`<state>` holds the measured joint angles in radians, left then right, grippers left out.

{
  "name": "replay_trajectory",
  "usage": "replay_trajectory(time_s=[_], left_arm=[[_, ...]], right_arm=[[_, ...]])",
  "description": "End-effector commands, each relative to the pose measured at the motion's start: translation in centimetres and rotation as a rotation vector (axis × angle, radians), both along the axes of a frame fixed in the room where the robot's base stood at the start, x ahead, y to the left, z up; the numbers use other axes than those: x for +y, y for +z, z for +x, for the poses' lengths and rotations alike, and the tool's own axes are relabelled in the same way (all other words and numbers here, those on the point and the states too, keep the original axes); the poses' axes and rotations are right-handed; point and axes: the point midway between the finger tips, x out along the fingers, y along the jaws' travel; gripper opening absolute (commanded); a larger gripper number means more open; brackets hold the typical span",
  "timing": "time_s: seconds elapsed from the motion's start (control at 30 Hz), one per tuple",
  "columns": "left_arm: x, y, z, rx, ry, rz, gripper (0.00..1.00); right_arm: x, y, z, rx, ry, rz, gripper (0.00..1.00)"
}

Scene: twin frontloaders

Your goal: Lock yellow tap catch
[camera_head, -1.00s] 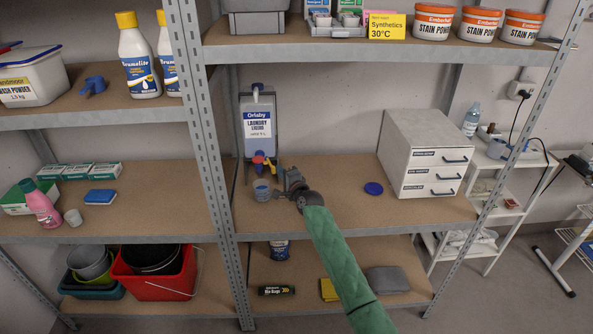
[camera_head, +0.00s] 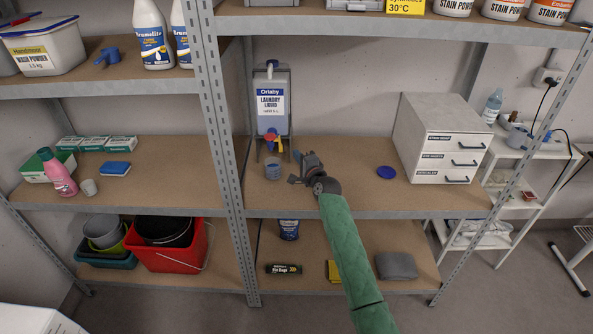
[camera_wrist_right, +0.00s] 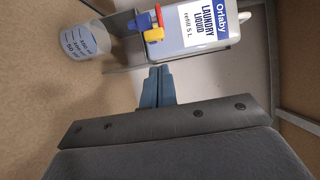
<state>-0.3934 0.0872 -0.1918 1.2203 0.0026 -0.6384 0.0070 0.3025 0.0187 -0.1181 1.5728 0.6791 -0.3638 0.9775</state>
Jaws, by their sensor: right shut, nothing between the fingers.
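The white Orlaby laundry liquid container (camera_head: 270,103) stands in a grey holder on the middle shelf. Its tap (camera_head: 273,141) has red, yellow and blue parts low on the front. In the right wrist view the yellow catch (camera_wrist_right: 153,34) shows beside the red part (camera_wrist_right: 159,14) and the blue part (camera_wrist_right: 140,20). I cannot tell whether the catch is locked. My right gripper (camera_head: 299,160) is to the right of the tap, apart from it. Its fingers (camera_wrist_right: 159,72) are shut and empty, pointing toward the container. My left gripper is not in view.
A clear measuring cup (camera_head: 273,170) stands below the tap. A blue lid (camera_head: 386,172) and a white drawer unit (camera_head: 440,142) are to the right on the same shelf. A metal shelf post (camera_head: 226,150) stands to the left. The shelf above (camera_head: 400,32) limits height.

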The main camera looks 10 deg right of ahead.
Motion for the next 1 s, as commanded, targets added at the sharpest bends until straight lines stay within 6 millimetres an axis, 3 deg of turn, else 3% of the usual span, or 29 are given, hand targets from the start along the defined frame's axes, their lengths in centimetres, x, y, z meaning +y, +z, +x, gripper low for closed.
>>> replay_trajectory(time_s=[0.2,0.4,1.0], left_arm=[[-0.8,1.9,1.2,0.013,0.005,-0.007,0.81],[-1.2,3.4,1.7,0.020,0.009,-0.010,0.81],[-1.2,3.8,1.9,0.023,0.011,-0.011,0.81]], right_arm=[[1.4,-0.4,-3.6,0.001,-0.001,0.002,0.00],[2.1,-0.2,-5.4,0.000,0.000,0.001,0.00],[2.2,-0.2,-5.9,0.002,0.000,-0.005,0.00]])
